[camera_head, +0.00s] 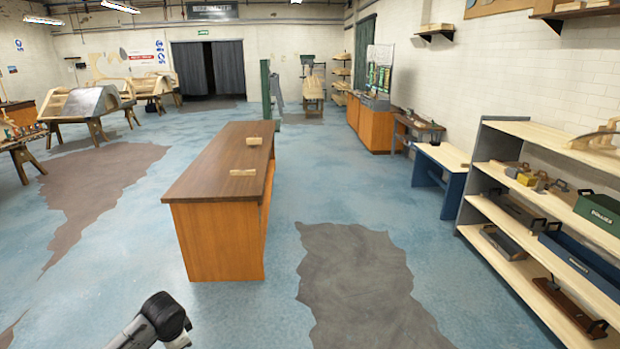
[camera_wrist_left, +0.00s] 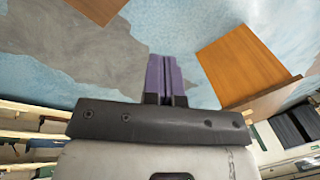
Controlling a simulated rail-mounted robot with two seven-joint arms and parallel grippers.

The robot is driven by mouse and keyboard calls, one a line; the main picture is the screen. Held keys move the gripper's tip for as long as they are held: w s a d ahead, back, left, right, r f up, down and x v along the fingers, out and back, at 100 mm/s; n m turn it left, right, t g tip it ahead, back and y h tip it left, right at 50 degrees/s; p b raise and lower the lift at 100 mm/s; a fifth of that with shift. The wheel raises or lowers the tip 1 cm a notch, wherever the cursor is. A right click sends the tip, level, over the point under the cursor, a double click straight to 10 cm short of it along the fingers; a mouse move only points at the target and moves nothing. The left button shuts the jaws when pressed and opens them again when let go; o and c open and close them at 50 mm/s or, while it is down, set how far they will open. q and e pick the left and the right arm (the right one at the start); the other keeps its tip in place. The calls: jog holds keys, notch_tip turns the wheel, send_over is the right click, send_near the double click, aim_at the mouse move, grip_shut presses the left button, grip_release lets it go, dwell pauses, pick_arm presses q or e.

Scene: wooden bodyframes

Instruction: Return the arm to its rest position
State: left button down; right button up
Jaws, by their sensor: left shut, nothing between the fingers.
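In the left wrist view my left gripper (camera_wrist_left: 165,77) has its two purple fingers together, with nothing between them. It is over open floor, apart from the wooden workbench, whose orange side (camera_wrist_left: 240,65) shows at the right of that view. In the head view, part of my arm (camera_head: 160,322) shows at the bottom, left of the middle, in front of the workbench (camera_head: 225,165). No gripper fingers show in the head view. My right gripper is in neither view.
Two small wooden blocks (camera_head: 243,172) (camera_head: 254,141) lie on the workbench. A shelf rack (camera_head: 497,220) with toolboxes stands at the right, and a blue-legged bench (camera_head: 445,157) stands beyond it. Bare blue floor with grey patches (camera_head: 365,285) lies between workbench and rack.

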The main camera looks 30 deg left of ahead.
pick_arm(q)
jog(key=s+d+r+t, duration=0.1)
jog(key=s+d+t, duration=0.15)
jog(key=d, duration=0.75)
jog(key=s+d+t, duration=0.1)
jog(key=d+t, duration=0.2)
jog(key=d, duration=0.8)
jog(key=s+d+f+n+g+h, duration=0.1)
jog(key=s+d+f, duration=0.3)
jog(key=s+d, duration=0.4)
jog(key=s+d+f+g+h, duration=0.25)
jog(key=s+d, duration=0.35)
jog(key=s, duration=0.5)
notch_tip(320, 180, up, 24)
jog(key=p, duration=2.5)
jog(key=shift+s+a+f+y, duration=0.25)
jog(key=shift+s+a+y, duration=0.1)
jog(key=shift+s+y, duration=0.1)
